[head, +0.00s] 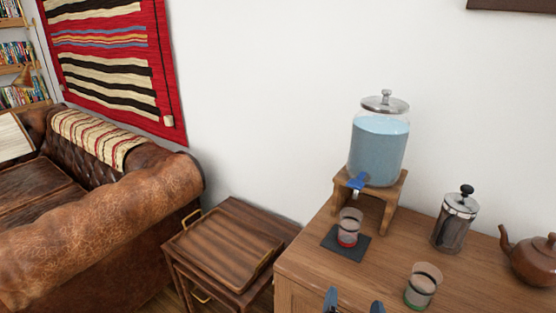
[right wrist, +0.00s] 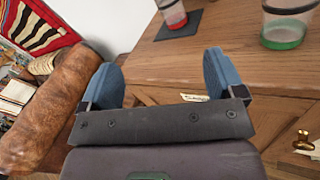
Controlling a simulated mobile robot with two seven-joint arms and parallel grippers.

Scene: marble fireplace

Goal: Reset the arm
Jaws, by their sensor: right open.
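My right gripper (head: 353,306) shows only its blue fingertips at the bottom edge of the head view, in front of the wooden cabinet (head: 300,262). In the right wrist view the right gripper (right wrist: 165,75) is open, its two blue fingers apart with nothing between them. It is near the cabinet's front edge, apart from the glasses. My left gripper is not in view.
On the cabinet stand a water dispenser (head: 378,150), a red-bottomed glass (head: 349,228) on a dark coaster (head: 333,242), a green-bottomed glass (head: 422,286), a French press (head: 455,222) and a teapot (head: 535,262). A side table (head: 215,245) and leather sofa (head: 110,225) are left.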

